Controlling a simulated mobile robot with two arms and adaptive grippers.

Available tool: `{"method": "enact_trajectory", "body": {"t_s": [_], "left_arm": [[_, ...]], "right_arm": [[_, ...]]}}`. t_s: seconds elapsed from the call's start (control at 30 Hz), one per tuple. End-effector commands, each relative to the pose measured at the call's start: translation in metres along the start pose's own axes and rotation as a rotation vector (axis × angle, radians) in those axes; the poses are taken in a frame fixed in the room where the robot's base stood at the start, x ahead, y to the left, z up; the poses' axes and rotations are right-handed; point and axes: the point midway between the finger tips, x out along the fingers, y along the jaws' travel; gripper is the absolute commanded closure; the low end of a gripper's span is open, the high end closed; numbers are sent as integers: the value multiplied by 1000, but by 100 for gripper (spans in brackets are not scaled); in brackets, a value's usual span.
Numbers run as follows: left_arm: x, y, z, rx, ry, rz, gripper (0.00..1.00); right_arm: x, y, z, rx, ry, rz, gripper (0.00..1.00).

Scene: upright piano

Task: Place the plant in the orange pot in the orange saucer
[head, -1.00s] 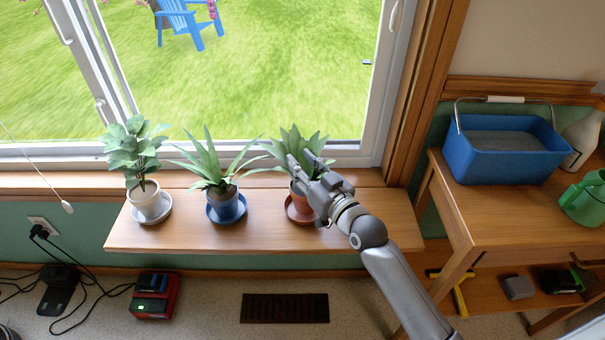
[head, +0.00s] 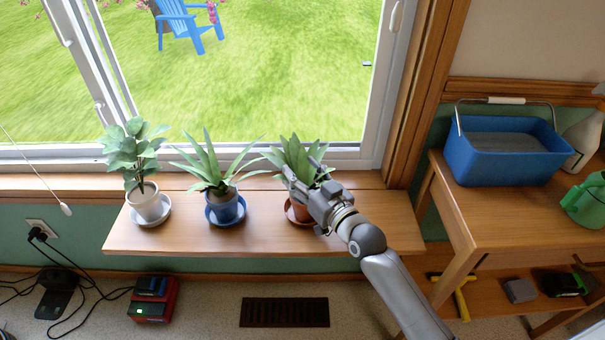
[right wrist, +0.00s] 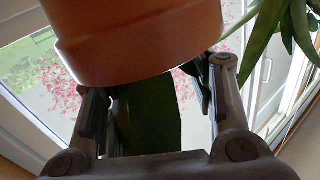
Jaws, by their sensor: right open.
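The plant in the orange pot (head: 300,150) is at the right end of the window shelf, upright. Its orange saucer (head: 290,214) shows only in part at its base. The pot looks to stand in the saucer, but my gripper hides most of the contact. My right gripper (head: 303,173) is open at the plant, its fingers spread by the leaves and upper pot. In the right wrist view the orange pot (right wrist: 140,40) is large and close, with a green leaf (right wrist: 146,120) between the open fingers (right wrist: 152,88). My left gripper is not in view.
A plant in a blue pot (head: 228,210) on a blue saucer stands left of it, and one in a white pot (head: 145,202) further left. The wooden shelf (head: 265,240) is clear in front. A side table (head: 500,225) with a blue bucket (head: 505,155) stands at the right.

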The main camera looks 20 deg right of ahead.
Motion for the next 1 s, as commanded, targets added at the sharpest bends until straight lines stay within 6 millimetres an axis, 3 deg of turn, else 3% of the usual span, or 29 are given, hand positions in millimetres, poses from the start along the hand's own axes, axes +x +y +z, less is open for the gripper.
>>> {"method": "enact_trajectory", "body": {"t_s": [0.23, 0.7, 1.0], "left_arm": [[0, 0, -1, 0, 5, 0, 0], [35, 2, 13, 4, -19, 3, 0], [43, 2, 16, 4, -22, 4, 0]], "right_arm": [[-1, 0, -4, 1, 0, 0, 50], [-88, 0, -2, -1, -4, 0, 50], [-118, 0, -3, 0, -1, 0, 50]]}}
